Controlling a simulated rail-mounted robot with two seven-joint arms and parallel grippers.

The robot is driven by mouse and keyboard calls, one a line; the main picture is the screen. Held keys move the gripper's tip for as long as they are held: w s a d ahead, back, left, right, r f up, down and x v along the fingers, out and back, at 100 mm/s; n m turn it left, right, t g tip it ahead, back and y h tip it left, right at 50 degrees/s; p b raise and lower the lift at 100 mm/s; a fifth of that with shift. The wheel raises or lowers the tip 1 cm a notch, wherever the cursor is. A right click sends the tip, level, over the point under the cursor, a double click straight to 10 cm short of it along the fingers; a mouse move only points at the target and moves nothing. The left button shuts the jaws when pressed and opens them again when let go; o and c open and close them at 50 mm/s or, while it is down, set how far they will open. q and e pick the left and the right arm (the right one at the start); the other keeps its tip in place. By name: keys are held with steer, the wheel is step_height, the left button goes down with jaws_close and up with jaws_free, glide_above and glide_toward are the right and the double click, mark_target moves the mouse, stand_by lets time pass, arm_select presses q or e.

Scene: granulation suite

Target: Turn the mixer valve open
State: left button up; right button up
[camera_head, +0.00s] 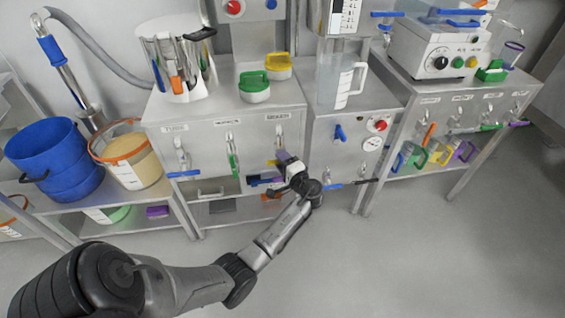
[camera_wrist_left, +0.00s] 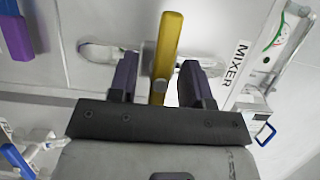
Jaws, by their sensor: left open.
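In the left wrist view a yellow lever handle (camera_wrist_left: 167,45) lies on a pale panel, beside a label reading MIXER (camera_wrist_left: 236,62). My left gripper (camera_wrist_left: 158,88) is open, with one dark finger on each side of the yellow lever. I cannot tell whether either finger touches it. In the head view my left gripper (camera_head: 271,180) is low at the front of the steel cabinet (camera_head: 207,145), and the wrist hides most of the lever there. My right gripper is not in view.
A blue lever (camera_head: 183,174) sits left of my gripper and another blue lever (camera_head: 333,186) to its right. A green lever (camera_head: 233,164) hangs close by on the left. A blue valve (camera_head: 340,132) and red knob (camera_head: 380,125) are on the neighbouring cabinet. The floor ahead is clear.

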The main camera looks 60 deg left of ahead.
arm_select(q)
jaws_close()
stand_by(0.4)
steer(key=n+h, duration=0.1)
steer(key=n, duration=0.3)
steer(key=shift+t+h+p, duration=0.3)
steer(key=shift+h+p, duration=0.1)
steer(key=n+t+h, duration=0.1)
steer(key=n, duration=0.2)
steer(key=shift+r+n+p, duration=0.1)
steer(key=shift+n+p, duration=0.2)
steer(key=shift+p, duration=0.1)
steer(key=n+t+h, duration=0.2)
steer(key=n, duration=0.1)
steer(key=shift+n+p, duration=0.3)
steer(key=shift+p, duration=0.05)
steer(key=shift+n+t, duration=0.8)
steer(key=shift+n, duration=0.3)
steer(key=shift+h, duration=0.3)
